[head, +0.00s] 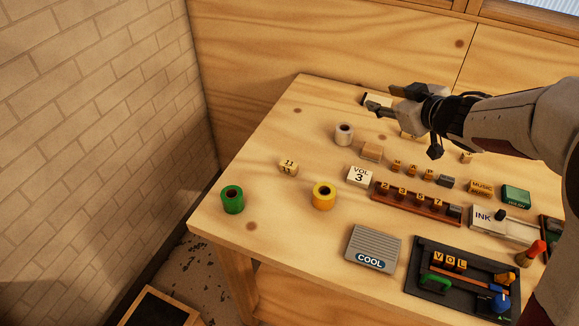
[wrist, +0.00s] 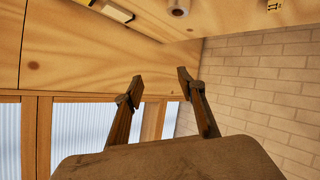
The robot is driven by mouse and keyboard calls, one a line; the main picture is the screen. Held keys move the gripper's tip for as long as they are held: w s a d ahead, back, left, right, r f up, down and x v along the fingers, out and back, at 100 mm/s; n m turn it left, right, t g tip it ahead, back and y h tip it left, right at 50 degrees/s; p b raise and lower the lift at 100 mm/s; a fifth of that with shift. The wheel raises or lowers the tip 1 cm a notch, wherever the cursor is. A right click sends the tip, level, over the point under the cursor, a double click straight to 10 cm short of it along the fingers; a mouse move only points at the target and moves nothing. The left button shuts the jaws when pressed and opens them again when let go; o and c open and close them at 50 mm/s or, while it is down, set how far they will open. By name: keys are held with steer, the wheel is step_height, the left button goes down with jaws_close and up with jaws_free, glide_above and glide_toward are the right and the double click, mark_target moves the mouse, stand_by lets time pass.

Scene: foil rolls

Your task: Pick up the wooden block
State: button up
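A plain tan wooden block (head: 371,151) lies on the wooden table, just right of the white roll (head: 344,134) in the head view. I cannot make it out in the wrist view. My gripper (head: 380,97) is above the far part of the table, beyond the block and apart from it. In the wrist view my gripper (wrist: 160,80) has its two fingers spread, with nothing between them.
A VOL 3 block (head: 359,175) and a row of numbered blocks (head: 410,195) are nearer. A brick wall (head: 90,100) borders the left.

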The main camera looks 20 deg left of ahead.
steer(key=s+a+f+n+g+y, duration=0.3)
steer(key=a+f+g, duration=0.1)
steer(key=a+f, duration=0.4)
steer(key=n+g+y, duration=0.1)
steer(key=n+g, duration=0.1)
steer(key=g, duration=0.3)
glide_toward(291, 165)
steer(key=shift+w+a+f, duration=0.25)
steer(key=shift+w+a, duration=0.05)
steer(key=shift+a, duration=0.3)
steer(key=shift+w+a+f, duration=0.25)
steer(key=shift+w+a, duration=0.1)
steer(key=shift+a, duration=0.25)
steer(key=shift+s+f+n+g, duration=0.25)
steer(key=shift+s+n+g, duration=0.05)
steer(key=shift+g, duration=0.1)
steer(key=shift+a, duration=0.15)
steer(key=shift+x, duration=1.25)
steer(key=shift+x, duration=2.6)
steer(key=c, duration=1)
